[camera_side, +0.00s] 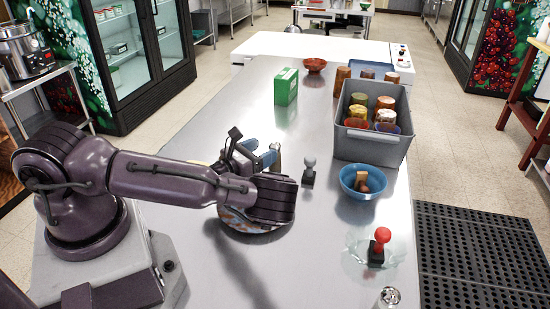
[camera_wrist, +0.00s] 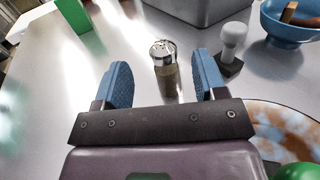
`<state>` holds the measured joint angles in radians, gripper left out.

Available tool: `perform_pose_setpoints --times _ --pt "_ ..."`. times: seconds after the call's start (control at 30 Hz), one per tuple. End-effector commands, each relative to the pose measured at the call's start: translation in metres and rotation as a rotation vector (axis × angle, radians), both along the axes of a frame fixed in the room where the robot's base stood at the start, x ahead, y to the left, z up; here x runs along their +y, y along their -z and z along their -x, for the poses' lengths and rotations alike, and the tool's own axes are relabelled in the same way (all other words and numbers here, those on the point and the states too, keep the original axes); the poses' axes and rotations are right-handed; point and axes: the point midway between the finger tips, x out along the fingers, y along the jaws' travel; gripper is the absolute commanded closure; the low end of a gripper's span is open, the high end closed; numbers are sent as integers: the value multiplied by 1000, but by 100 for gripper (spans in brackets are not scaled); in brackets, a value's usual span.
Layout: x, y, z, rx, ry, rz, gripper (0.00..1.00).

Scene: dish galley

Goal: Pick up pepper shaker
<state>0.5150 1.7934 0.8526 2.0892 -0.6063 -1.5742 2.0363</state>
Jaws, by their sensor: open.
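A small shaker with a metal cap and a dark, speckled body (camera_wrist: 165,68) stands upright on the steel counter in the wrist view. I take it for the pepper shaker. In the side view it is mostly hidden, with a small part (camera_side: 276,148) showing beside my fingers. My gripper (camera_wrist: 162,72) is open, with its two blue fingers on either side of the shaker in the wrist view. I see gaps on both sides and no contact. In the side view my gripper (camera_side: 261,153) is low over the counter. Another metal-capped shaker (camera_side: 388,297) stands at the front edge.
A patterned plate (camera_side: 243,225) lies under my wrist. A grey-knobbed tool (camera_side: 309,172) stands right of the shaker. A blue bowl (camera_side: 347,188), a grey bin (camera_side: 402,139) of cups and a red-knobbed tool (camera_side: 378,246) are farther right. A green box (camera_side: 286,87) stands behind.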

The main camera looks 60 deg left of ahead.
Motion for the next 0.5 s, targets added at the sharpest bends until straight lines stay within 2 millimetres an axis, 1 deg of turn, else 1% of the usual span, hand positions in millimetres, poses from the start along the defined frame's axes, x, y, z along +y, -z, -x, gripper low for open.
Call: perform_pose_setpoints --times 0.03,0.27,0.5 --pt "2 0 -7 -2 0 1 35" --pt "5 0 -23 -1 -2 2 35" --pt "12 2 -58 -2 -1 3 35"
